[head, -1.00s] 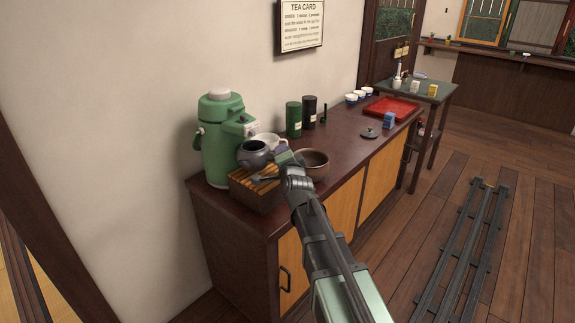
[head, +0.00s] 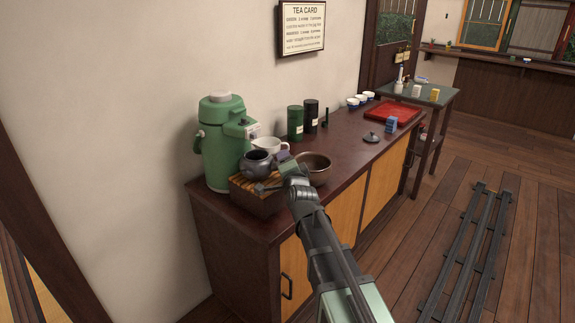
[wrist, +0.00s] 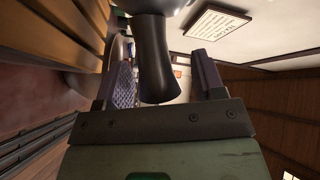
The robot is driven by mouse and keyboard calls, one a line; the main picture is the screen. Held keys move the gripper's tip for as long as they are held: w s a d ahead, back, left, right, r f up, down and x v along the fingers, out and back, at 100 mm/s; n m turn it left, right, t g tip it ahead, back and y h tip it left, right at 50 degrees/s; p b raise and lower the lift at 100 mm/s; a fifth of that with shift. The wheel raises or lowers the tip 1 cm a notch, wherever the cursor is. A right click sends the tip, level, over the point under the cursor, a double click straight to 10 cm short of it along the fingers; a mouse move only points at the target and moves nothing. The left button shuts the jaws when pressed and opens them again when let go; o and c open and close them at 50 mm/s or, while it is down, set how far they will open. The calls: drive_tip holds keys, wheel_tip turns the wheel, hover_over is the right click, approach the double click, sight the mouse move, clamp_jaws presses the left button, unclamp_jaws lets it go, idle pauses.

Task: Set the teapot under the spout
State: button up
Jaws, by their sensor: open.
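The dark grey teapot (head: 257,164) stands upright on a slatted wooden stand (head: 238,184), in front of the green dispenser (head: 222,150). Its open mouth is just below and slightly right of the dispenser's spout head (head: 250,131); exact alignment is hard to tell. My gripper (head: 274,173) is at the teapot's right side. In the wrist view the teapot's dark side handle (wrist: 153,62) lies between the two spread fingers of my gripper (wrist: 165,78), with gaps showing on both sides. In the head view the handle is largely hidden by my gripper.
A bowl (head: 314,168) stands close right of my gripper, and a white pitcher (head: 268,144) is behind the teapot. Green (head: 295,123) and black (head: 311,115) canisters stand by the wall. A dark lid (head: 371,138), blue box (head: 391,126) and red tray (head: 394,115) lie farther right.

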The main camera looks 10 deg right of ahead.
drive_tip(key=s, duration=1.1)
drive_tip(key=shift+s, duration=0.35)
drive_tip(key=s+a+f+n+g+y, duration=0.1)
drive_tip(key=s+a+f+n+g, duration=0.15)
drive_tip(key=f+n+g, duration=0.3)
drive_tip(key=s+a+f+n+g+y, duration=0.1)
drive_tip(key=s+f+n+g, duration=0.3)
drive_tip(key=f, duration=0.3)
drive_tip(key=s+d+f+n+g+h, duration=0.1)
drive_tip(key=s+f+n+g, duration=0.1)
drive_tip(key=s+g, duration=0.2)
drive_tip(key=s+d+f+n+g+h, duration=0.1)
drive_tip(key=s+g, duration=0.3)
drive_tip(key=s, duration=0.4)
drive_tip(key=shift+s+d+f+n, duration=0.15)
drive_tip(key=shift+d+f+n, duration=0.4)
drive_tip(key=shift+d+f, duration=0.25)
